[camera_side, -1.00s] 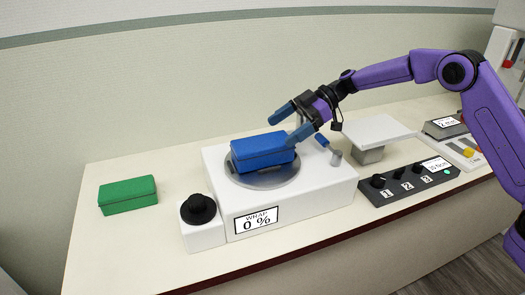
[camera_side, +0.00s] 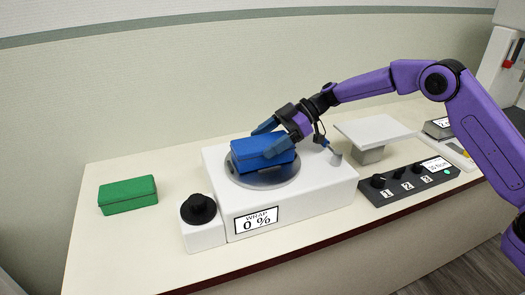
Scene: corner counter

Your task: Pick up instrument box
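A blue box (camera_side: 250,159), which looks like the instrument box, sits on the grey round plate (camera_side: 282,182) of the white wrap machine. My gripper (camera_side: 266,140) reaches in from the right with its blue fingers spread at the box. One finger is behind the box's top edge, and the other lies over its right part in this view. The fingers look apart. I cannot tell whether they touch the box. A green box (camera_side: 128,195) lies on the counter at the left.
The white machine (camera_side: 325,190) has a display reading "WRAP 0 %" (camera_side: 256,222) and a black knob (camera_side: 198,208). A small lever stands at its back right. A raised white platform (camera_side: 375,130) and a black panel with knobs (camera_side: 408,182) are to the right. The counter's left front is clear.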

